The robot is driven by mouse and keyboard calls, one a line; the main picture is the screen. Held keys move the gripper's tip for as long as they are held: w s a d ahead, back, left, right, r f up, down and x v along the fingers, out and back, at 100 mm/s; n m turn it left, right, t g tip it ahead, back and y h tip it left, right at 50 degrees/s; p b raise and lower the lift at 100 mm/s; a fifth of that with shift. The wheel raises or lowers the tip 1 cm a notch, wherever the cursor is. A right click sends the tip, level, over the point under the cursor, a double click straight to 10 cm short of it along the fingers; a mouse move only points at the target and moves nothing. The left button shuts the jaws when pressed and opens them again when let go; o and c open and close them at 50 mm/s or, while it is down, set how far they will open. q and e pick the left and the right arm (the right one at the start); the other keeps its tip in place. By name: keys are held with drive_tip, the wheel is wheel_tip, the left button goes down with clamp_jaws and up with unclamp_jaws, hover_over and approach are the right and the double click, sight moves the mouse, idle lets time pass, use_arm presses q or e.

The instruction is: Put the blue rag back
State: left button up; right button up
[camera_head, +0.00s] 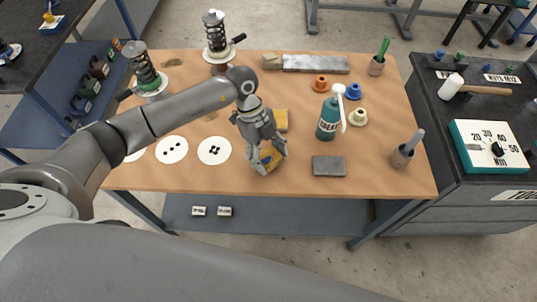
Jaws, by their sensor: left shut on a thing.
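My left gripper (267,160) reaches down over the front middle of the wooden table (230,183). It is shut on a small yellow piece (271,160), mostly hidden by the fingers; I cannot tell if it is cloth or sponge. Another yellow, flat piece (281,120) lies just behind the gripper. I cannot make out a blue rag in this view. My right gripper is not in view.
A teal bottle (328,122) stands right of the gripper, with a grey block (328,166) in front of it. White discs (214,150) lie to the left. Spring assemblies (216,32) stand at the back left. A cup (402,156) stands near the right edge.

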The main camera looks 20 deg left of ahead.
use_arm(q)
drive_tip(key=shift+f, duration=0.65)
drive_tip(key=o, duration=0.5)
drive_tip(key=shift+f, duration=0.15)
drive_tip(key=shift+c, duration=0.2)
drive_tip(key=o, duration=0.4)
drive_tip(key=shift+o, duration=0.2)
drive_tip(key=shift+w+r, duration=0.1)
drive_tip(key=shift+r, duration=0.2)
drive_tip(key=b+v, duration=0.2)
drive_tip(key=v, duration=0.9)
drive_tip(key=shift+r, duration=0.4)
drive_tip(key=shift+a, duration=0.15)
